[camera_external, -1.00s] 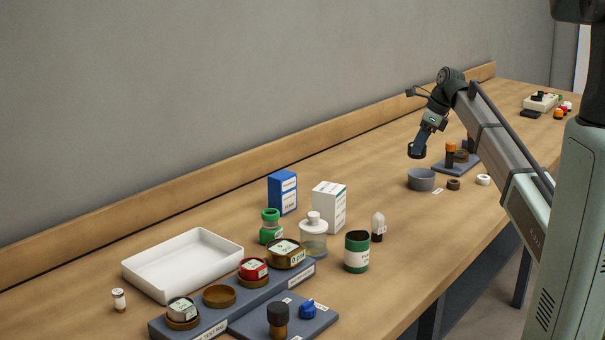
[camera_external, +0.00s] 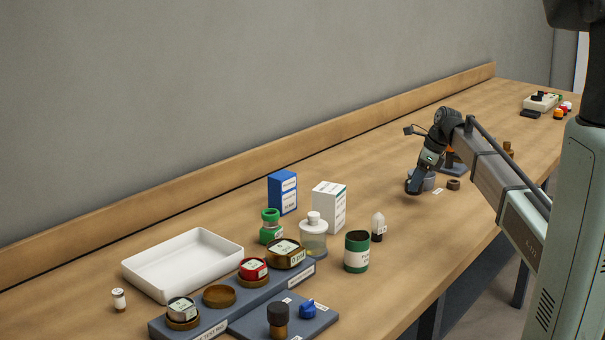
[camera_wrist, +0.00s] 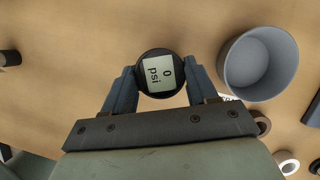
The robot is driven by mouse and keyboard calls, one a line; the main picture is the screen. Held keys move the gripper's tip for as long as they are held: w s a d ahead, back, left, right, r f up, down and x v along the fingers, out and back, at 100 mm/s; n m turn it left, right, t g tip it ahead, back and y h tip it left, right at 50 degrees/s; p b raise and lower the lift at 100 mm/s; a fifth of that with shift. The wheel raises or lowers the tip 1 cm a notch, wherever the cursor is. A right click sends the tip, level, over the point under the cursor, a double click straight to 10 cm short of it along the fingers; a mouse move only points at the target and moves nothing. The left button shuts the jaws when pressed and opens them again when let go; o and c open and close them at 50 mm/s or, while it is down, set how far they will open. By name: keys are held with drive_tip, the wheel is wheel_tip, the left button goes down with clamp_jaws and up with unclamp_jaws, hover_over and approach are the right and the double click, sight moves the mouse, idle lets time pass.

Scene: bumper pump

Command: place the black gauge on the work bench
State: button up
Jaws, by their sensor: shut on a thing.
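The black gauge (camera_wrist: 160,74) is round, with a pale face reading "0 psi". My gripper (camera_wrist: 158,84) is shut on it, one finger on each side, in the wrist view. In the external view my gripper (camera_external: 413,188) is low over the wooden work bench (camera_external: 390,285), in front of the grey bowl. The gauge is hard to make out there, dark against the fingertips. I cannot tell whether it touches the bench.
The grey bowl (camera_wrist: 260,63) stands close to the right of the gauge in the wrist view. Brown and white rings (camera_wrist: 287,163) lie to the lower right. Boxes (camera_external: 328,207), jars and a white tray (camera_external: 182,262) stand further left in the external view.

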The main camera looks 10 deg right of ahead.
drive_tip(key=shift+f, duration=1.3)
drive_tip(key=shift+f, duration=0.1)
drive_tip(key=o, duration=1.1)
drive_tip(key=shift+o, duration=0.2)
drive_tip(key=v, duration=1.2)
drive_tip(key=shift+s, duration=0.1)
